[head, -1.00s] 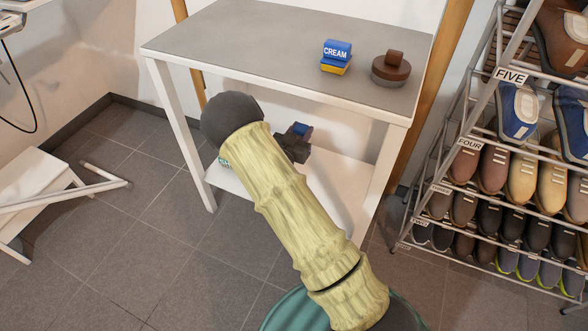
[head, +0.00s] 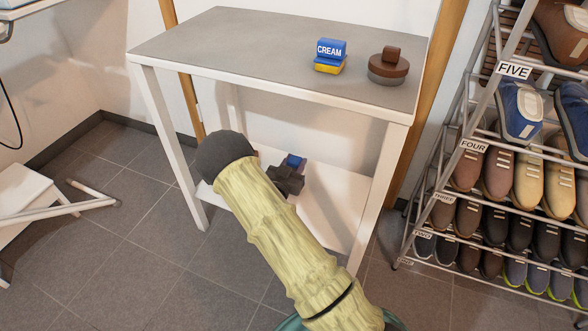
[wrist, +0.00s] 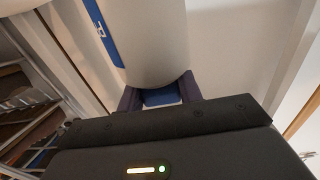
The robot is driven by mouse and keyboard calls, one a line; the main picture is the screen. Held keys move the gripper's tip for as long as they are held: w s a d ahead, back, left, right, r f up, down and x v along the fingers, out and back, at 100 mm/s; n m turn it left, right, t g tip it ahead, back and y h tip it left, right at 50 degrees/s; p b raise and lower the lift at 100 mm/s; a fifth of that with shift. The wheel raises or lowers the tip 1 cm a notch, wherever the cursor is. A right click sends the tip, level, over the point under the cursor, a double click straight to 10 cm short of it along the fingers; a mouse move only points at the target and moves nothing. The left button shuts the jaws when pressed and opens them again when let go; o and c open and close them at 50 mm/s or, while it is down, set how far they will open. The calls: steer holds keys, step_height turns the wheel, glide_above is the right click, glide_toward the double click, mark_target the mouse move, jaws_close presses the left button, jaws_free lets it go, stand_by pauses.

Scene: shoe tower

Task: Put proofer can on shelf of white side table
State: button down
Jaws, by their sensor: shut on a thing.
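The white side table (head: 265,50) has a grey top and a white lower shelf (head: 335,200). My gripper (head: 289,177) is under the tabletop, over or close to the lower shelf. In the wrist view its fingers (wrist: 160,97) are shut on a pale cylinder with a blue label, the proofer can (wrist: 155,45). In the head view my arm and gripper hide most of the can. Only a bit of blue (head: 294,160) shows at the fingers. I cannot tell whether the can touches the shelf.
A shoe rack (head: 490,190) is close on the right. White furniture (head: 25,195) stands at the left. The right part of the shelf looks clear.

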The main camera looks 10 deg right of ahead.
steer(key=shift+d+f, duration=0.1)
steer(key=shift+f, duration=0.35)
steer(key=shift+r, duration=0.1)
steer(key=c, duration=0.9)
jaws_free()
steer(key=shift+c, duration=0.2)
steer(key=shift+s+a, duration=0.15)
steer(key=shift+a, duration=0.05)
steer(key=p+v, duration=0.5)
steer(key=v, duration=0.6)
steer(key=shift+s+a, duration=0.2)
steer(key=shift+s, duration=0.05)
